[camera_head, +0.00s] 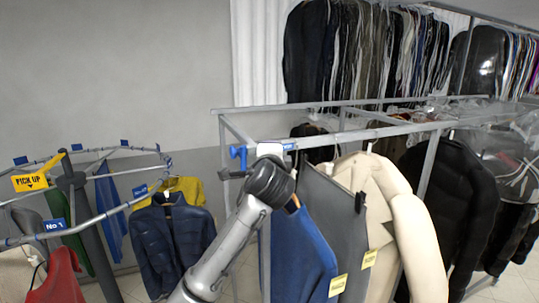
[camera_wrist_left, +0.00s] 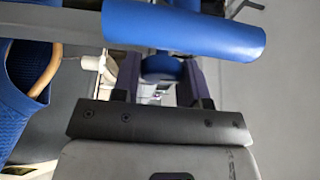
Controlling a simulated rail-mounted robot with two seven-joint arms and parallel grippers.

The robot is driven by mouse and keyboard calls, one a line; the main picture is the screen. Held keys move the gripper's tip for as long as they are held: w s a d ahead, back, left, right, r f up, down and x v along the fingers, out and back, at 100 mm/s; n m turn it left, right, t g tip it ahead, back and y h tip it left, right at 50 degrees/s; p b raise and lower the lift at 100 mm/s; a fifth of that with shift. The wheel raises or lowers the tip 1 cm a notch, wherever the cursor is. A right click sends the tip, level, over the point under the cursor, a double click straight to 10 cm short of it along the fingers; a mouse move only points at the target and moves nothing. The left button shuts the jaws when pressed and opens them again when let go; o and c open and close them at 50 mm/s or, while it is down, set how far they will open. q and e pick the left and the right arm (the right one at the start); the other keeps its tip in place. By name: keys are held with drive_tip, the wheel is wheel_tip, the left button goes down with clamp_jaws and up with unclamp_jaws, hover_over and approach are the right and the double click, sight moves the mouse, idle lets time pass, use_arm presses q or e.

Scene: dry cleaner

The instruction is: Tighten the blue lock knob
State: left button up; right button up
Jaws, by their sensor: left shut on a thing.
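The blue lock knob (camera_head: 239,153) is at the near left upper corner of the grey metal rack, beside a white block (camera_head: 270,149). My left arm reaches up to it from below, with its dark wrist just to the lower right. In the left wrist view my left gripper (camera_wrist_left: 158,74) is shut on a blue part between its dark fingers. I take this part to be the lock knob (camera_wrist_left: 161,66). A thick blue bar (camera_wrist_left: 185,30) crosses above the fingers and hides part of the hold. My right gripper is not in view.
The grey rack (camera_head: 310,105) holds a blue garment (camera_head: 301,258), a cream coat (camera_head: 365,180) and dark jackets close to my left arm. A curved rail (camera_head: 105,214) with a navy jacket (camera_head: 172,240) stands at left. More clothes hang behind. The grey wall side is clear.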

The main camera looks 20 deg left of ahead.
use_arm(q)
drive_tip(key=o, duration=0.9)
drive_tip(key=shift+b+v, duration=3.25)
drive_tip(key=shift+v, duration=3.7)
drive_tip(key=shift+r, duration=0.1)
